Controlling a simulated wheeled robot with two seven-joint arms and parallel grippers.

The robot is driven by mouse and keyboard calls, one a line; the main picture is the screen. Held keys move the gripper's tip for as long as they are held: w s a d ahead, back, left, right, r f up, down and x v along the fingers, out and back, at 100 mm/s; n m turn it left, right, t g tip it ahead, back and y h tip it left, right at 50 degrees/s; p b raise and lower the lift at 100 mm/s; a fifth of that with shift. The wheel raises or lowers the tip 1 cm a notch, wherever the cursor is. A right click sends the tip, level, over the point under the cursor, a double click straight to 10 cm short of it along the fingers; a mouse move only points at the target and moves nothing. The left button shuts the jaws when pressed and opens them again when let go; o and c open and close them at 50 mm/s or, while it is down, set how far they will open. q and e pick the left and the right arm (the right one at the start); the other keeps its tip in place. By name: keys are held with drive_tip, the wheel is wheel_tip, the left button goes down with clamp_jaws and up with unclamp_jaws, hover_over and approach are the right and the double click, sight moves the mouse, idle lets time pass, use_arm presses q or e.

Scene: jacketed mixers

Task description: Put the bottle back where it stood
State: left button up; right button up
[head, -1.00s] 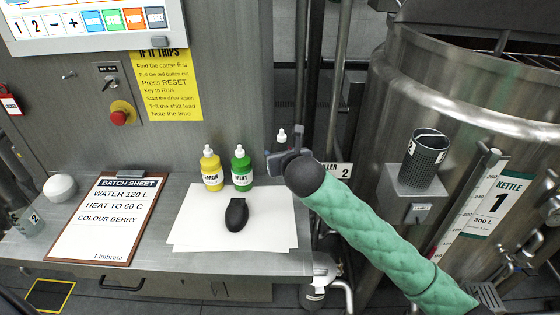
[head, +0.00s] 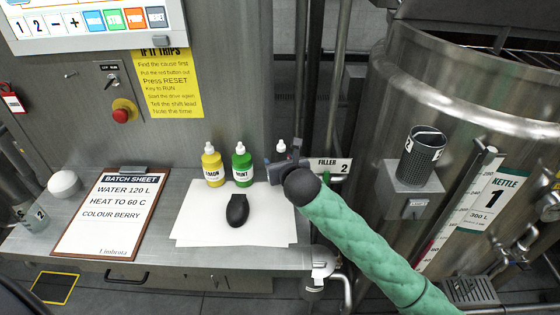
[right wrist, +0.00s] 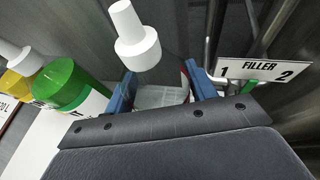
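My right gripper (head: 284,167) is shut on a bottle with a white nozzle cap (head: 281,146). In the head view the gripper covers most of the body. The bottle is right of the green MINT bottle (head: 242,170), which stands beside the yellow LEMON bottle (head: 212,172) at the back of the white sheet (head: 200,225). I cannot tell whether the held bottle touches the counter. My left gripper is not in view.
A black object (head: 237,209) lies on the sheet. The batch sheet clipboard (head: 110,215), reading COLOUR BERRY, lies to the left by a white dome (head: 64,183). A FILLER sign (head: 330,166) and pipes are close right of the gripper. The steel kettle (head: 450,110) stands farther right.

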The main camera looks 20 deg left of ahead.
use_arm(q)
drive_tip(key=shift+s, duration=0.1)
use_arm(e)
drive_tip(key=shift+o, duration=1.3)
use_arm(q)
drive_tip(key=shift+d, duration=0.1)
use_arm(e)
drive_tip(key=shift+r, duration=0.1)
drive_tip(key=shift+s+d, duration=0.2)
drive_tip(key=shift+s, duration=0.05)
drive_tip(key=shift+b+v, duration=0.8)
drive_tip(key=shift+v, duration=0.45)
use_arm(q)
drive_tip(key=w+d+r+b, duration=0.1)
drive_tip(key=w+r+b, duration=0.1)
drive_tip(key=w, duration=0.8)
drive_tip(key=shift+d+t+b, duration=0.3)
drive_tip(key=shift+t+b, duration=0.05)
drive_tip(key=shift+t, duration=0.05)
use_arm(e)
drive_tip(key=v, duration=0.9)
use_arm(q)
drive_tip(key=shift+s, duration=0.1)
